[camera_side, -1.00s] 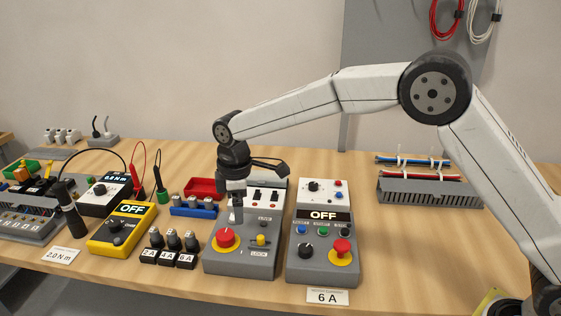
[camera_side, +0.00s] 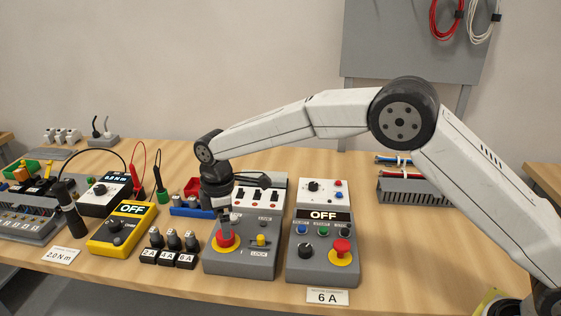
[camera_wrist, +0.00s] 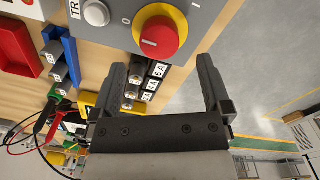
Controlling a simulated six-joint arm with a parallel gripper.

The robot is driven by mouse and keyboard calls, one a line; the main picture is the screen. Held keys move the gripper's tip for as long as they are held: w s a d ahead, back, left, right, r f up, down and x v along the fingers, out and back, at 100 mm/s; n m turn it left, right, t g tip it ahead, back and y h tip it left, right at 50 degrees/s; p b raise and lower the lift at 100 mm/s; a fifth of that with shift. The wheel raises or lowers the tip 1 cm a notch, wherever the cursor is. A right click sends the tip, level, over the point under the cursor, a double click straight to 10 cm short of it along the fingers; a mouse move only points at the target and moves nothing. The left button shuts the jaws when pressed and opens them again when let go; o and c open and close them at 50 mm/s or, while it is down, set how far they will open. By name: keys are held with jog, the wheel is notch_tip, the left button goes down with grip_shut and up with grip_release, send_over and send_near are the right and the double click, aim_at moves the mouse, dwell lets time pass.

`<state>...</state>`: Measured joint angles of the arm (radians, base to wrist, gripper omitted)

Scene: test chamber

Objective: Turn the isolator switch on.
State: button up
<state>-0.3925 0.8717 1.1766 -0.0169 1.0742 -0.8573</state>
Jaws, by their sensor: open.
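The isolator switch is a red rotary knob (camera_side: 226,241) on a yellow plate, on the front left of a grey control box (camera_side: 262,266). In the wrist view the red knob (camera_wrist: 160,38) lies just beyond the fingertips, roughly centred between them, with a small white mark on its face. A "0" is printed on the grey panel beside it.
A second grey box (camera_side: 322,265) with an OFF display stands to the right. Several black fuse holders (camera_side: 168,257) stand to the left, near a yellow meter (camera_side: 122,230) reading OFF. A red bin (camera_wrist: 20,45) is nearby.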

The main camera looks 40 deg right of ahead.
jog(key=shift+f, duration=2.25)
jog(key=shift+c, duration=0.2)
jog(key=c, duration=1.2)
jog(key=shift+c, duration=0.2)
